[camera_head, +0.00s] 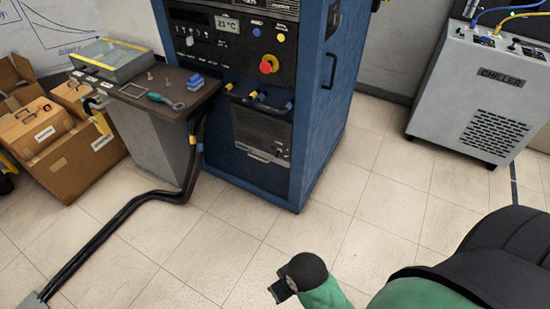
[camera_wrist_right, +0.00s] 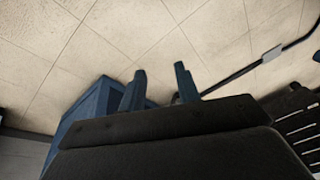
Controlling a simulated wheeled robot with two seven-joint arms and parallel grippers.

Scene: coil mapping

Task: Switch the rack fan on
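The blue rack (camera_head: 325,110) stands at the top middle of the head view. Its black front panel (camera_head: 205,45) has a 21 °C display (camera_head: 227,23), knobs, a blue button (camera_head: 256,31), a yellow button (camera_head: 281,37) and a red knob (camera_head: 268,64) on yellow. I cannot tell which control is the fan switch. A dark grilled unit (camera_head: 262,130) sits lower in the rack. My right gripper is open and empty in the right wrist view (camera_wrist_right: 160,83), its two fingers apart over the floor. My right arm is low in the head view, well short of the rack. My left gripper is out of view.
A bench (camera_head: 170,106) with a tray (camera_head: 109,58), a green-handled tool (camera_head: 166,101) and blue blocks stands left of the rack. Boxes (camera_head: 75,155) stand far left. Black cables (camera_head: 110,225) cross the floor. A grey chiller (camera_head: 470,95) stands right. The middle floor is clear.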

